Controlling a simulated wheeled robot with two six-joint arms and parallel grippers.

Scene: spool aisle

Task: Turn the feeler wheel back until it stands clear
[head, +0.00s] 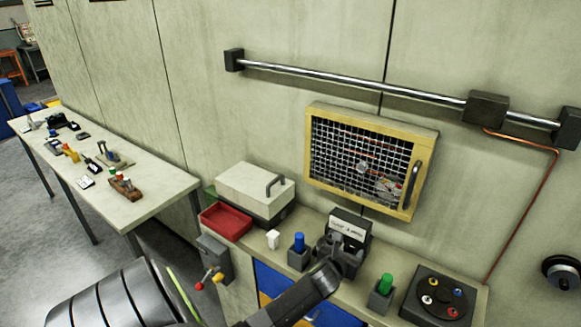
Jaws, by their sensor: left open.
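My left gripper (341,256) reaches over the counter from the lower left and is open. It is in front of a dark block with a white label (348,229); its lettering is too small to read. Whether the jaws touch anything there cannot be told, because the gripper hides what lies between and behind them. No part is clearly marked as the feeler wheel. A dark round wheel-like knob (562,272) is on the wall at the far right, well apart from the gripper. My right gripper is not in view.
A blue peg (299,243) and a green peg (386,285) stand in blocks on either side of the gripper. A disc with coloured knobs (441,297), a red tray (226,221) and a lidded box (250,190) crowd the counter. A yellow-framed mesh cabinet (428,160) hangs above.

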